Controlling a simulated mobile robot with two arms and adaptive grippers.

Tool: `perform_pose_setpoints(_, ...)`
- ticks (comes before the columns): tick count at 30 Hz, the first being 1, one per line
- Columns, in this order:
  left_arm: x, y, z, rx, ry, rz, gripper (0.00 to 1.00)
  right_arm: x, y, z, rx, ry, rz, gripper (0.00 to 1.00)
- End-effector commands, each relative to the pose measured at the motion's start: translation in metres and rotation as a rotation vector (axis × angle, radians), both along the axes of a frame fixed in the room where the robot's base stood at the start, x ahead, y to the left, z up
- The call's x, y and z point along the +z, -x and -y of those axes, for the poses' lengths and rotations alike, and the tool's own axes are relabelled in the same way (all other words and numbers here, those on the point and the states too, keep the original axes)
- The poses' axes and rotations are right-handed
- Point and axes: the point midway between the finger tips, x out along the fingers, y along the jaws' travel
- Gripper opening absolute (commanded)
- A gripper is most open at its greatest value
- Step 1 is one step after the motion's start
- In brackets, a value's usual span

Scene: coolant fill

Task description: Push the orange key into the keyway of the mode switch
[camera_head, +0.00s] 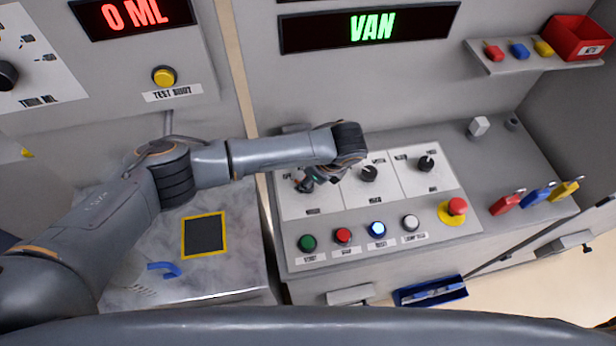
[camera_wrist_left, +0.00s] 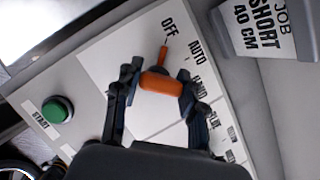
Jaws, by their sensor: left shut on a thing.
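My left gripper (camera_head: 312,183) is over the leftmost white plate (camera_head: 296,205) on the sloped console. In the left wrist view my left gripper (camera_wrist_left: 160,92) is shut on the orange key (camera_wrist_left: 161,83), with a finger on each side of its thick head. The key's thin end points up the picture, toward the printed words OFF and AUTO on the mode switch plate (camera_wrist_left: 110,55). The switch's keyway is not visible, and I cannot tell whether the key's tip is in it. My right gripper is not in view.
Two black knobs (camera_head: 369,173) (camera_head: 426,163) stand right of the gripper. Below are green (camera_head: 307,242), red (camera_head: 343,236), blue (camera_head: 377,229) and white (camera_head: 410,222) buttons and a red emergency stop (camera_head: 457,206). Red (camera_head: 505,203), blue (camera_head: 537,196) and yellow (camera_head: 566,190) tags stand at right.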

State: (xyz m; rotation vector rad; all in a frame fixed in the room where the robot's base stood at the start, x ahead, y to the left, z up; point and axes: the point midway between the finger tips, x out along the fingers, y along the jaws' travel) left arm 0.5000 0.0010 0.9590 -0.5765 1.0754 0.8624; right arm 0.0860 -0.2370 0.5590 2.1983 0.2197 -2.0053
Motion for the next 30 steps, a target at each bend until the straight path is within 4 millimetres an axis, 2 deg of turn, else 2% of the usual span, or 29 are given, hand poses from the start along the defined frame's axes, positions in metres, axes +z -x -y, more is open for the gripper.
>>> perform_pose_setpoints(4,-0.001,0.001,0.000,0.000,0.000,-0.002,0.16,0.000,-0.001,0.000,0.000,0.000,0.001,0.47)
perform_pose_setpoints(5,-0.001,0.001,0.000,0.000,0.000,-0.002,0.46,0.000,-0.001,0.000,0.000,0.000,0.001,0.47)
perform_pose_setpoints(8,-0.001,0.001,0.000,0.000,0.000,-0.002,0.67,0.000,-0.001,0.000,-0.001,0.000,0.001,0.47)
perform_pose_setpoints(20,0.004,0.001,0.002,-0.001,0.001,-0.001,0.67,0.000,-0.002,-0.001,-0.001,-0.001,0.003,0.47)
perform_pose_setpoints(23,0.016,0.004,0.007,-0.002,0.003,0.000,0.67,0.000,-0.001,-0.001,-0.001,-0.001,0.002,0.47)
perform_pose_setpoints(30,0.063,0.015,0.023,-0.003,0.003,0.001,0.67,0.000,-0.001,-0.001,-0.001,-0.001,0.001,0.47)
